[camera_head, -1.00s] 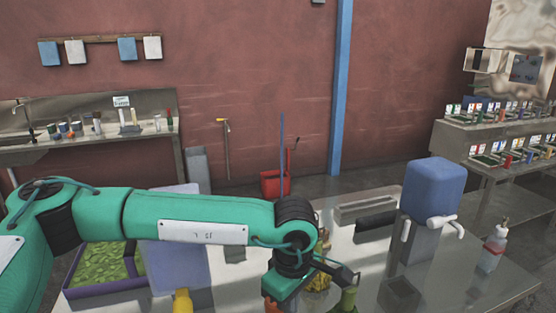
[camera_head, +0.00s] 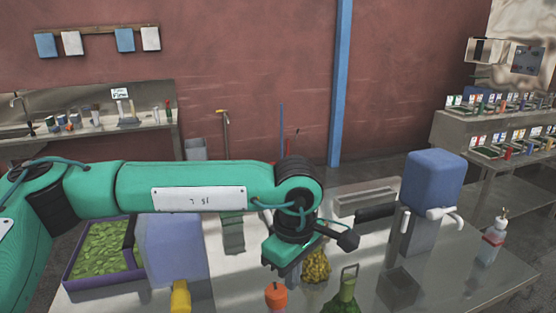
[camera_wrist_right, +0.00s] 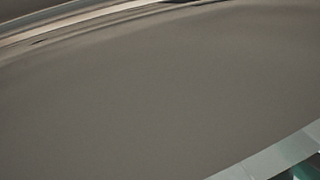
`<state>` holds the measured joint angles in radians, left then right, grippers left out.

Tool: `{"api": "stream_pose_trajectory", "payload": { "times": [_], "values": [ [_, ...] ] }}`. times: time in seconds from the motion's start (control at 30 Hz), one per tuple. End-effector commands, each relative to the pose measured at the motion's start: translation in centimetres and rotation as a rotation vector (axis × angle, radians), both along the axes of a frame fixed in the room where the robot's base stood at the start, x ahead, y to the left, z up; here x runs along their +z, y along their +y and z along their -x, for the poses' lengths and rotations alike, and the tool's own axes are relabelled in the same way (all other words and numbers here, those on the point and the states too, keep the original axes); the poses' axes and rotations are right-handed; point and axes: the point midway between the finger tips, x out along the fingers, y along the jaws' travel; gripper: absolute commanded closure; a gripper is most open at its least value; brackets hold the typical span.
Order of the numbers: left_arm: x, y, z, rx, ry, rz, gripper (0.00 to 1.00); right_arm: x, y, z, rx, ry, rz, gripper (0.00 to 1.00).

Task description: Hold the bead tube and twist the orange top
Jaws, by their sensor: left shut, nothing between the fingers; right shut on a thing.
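The orange top (camera_head: 276,295) shows at the bottom middle of the head view. The tube under it runs out of the frame, so its body and beads are hidden. My left gripper (camera_head: 285,268) is just above and behind the orange top in the picture. Its fingers are shut with nothing between them, and a small gap shows between it and the top. My right gripper does not show in the head view. The right wrist view is filled by a plain grey-brown surface with a pale teal edge in the lower right corner, and no tube can be made out there.
On the shiny table (camera_head: 235,275) are a yellow-brown bumpy thing (camera_head: 316,266), a green handled object (camera_head: 343,290), a yellow thing (camera_head: 180,297), a purple tray (camera_head: 72,270) of green pieces, a blue-topped dispenser (camera_head: 432,180) and a white bottle (camera_head: 494,240).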

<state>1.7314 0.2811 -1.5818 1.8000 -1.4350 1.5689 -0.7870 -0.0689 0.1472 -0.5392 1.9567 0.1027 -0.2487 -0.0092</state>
Motion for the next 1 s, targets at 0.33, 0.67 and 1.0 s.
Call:
{"api": "stream_pose_trajectory", "payload": {
  "times": [0.33,0.67,1.0],
  "values": [
    [0.3,-0.1,0.3,-0.036,0.043,-0.005,1.0,-0.2,0.0,0.0,0.0,0.004,0.003,0.91],
    [1.1,0.6,-0.7,-0.01,0.069,0.025,1.0,-0.3,0.0,0.0,0.0,0.005,0.003,0.91],
    [-0.3,0.7,-0.9,0.0,0.072,0.035,1.0,-0.3,0.0,0.0,0.0,0.005,0.003,0.91]
  ]
}}
